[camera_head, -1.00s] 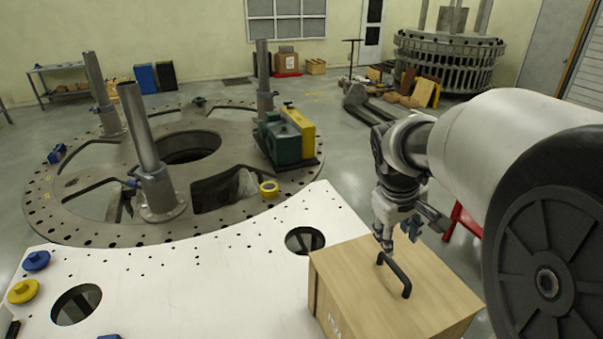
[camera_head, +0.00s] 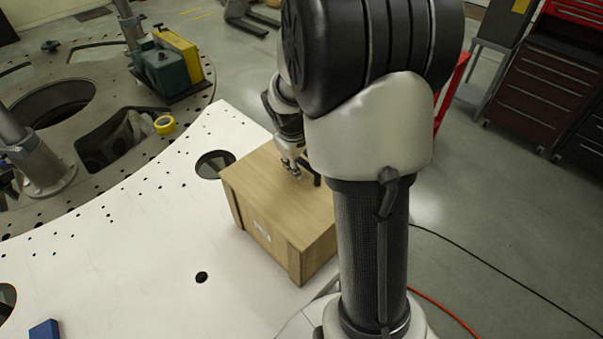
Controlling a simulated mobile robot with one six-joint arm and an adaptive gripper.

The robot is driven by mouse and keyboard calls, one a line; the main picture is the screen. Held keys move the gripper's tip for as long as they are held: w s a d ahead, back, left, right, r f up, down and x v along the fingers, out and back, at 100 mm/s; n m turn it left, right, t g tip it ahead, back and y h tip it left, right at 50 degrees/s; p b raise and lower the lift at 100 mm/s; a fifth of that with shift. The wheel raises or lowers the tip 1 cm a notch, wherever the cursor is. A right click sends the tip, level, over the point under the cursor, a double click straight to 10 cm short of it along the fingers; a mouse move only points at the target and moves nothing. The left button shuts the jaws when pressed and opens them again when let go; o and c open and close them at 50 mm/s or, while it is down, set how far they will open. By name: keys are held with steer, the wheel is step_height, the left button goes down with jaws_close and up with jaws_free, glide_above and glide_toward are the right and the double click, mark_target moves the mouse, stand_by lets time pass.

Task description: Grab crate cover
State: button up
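The wooden crate (camera_head: 265,227) stands on the white plate. Its flat cover (camera_head: 257,177) is on top, the right part hidden behind my arm. A black handle (camera_head: 312,175) on the cover shows only in part, beside my arm. My gripper (camera_head: 291,172) points down just above the cover, close to the left of the handle. The fingers are small and partly overlapped in this view, so I cannot tell whether they are open or touching the handle.
The white plate (camera_head: 150,240) has round holes and a blue block (camera_head: 45,329). A green and yellow machine (camera_head: 172,62) and a yellow tape roll (camera_head: 165,125) sit on the turret ring. A dark red tool cabinet (camera_head: 540,80) stands at right. Cables cross the floor.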

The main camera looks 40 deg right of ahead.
steer(key=shift+w+d+f, duration=0.15)
steer(key=shift+d+f, duration=0.05)
steer(key=shift+f, duration=0.3)
jaws_close()
steer(key=shift+r, duration=0.1)
stand_by(0.6)
